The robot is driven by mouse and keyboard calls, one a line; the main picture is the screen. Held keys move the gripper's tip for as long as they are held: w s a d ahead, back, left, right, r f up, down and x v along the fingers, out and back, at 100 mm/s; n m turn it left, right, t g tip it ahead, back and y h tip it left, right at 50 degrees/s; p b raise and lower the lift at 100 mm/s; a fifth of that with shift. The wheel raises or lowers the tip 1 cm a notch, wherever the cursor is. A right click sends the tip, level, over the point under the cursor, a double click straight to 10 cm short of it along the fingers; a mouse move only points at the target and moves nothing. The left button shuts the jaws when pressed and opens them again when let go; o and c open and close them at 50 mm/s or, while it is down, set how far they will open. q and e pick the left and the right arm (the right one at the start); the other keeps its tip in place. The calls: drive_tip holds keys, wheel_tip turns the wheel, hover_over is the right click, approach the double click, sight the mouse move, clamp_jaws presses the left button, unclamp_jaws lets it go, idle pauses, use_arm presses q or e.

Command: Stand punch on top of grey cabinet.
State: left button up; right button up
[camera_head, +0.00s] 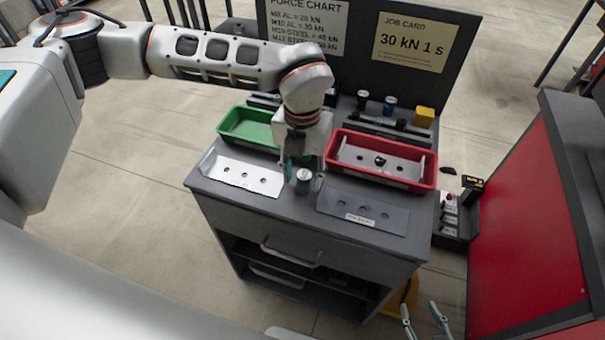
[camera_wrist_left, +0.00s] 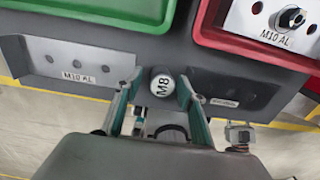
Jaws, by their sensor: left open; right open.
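The punch (camera_head: 303,183) is a short dark grey cylinder with a light top, upright on the grey cabinet (camera_head: 230,207), near the front edge between two bracket plates. The left wrist view shows its round white end marked M8 (camera_wrist_left: 162,85). My left gripper (camera_head: 304,176) is over it from above, one finger on each side. The fingers look open around the punch; small gaps seem to show in the wrist view, where the gripper (camera_wrist_left: 159,87) hides the cabinet edge below. My right gripper (camera_head: 421,313) is open and empty, low at the bottom right, beside the cabinet.
A green bin (camera_head: 228,128) and a red bin (camera_head: 428,172) holding a bracket stand behind. A silver plate (camera_head: 242,174) lies left, a grey plate (camera_head: 362,213) right. Black and blue cylinders and a yellow block (camera_head: 423,116) are at the back. A red machine (camera_head: 530,230) stands right.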

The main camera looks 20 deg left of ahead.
sight(302, 175)
use_arm(q)
wheel_tip(302, 175, up, 12)
drive_tip(key=shift+r, duration=0.15)
idle(0.3)
idle(0.4)
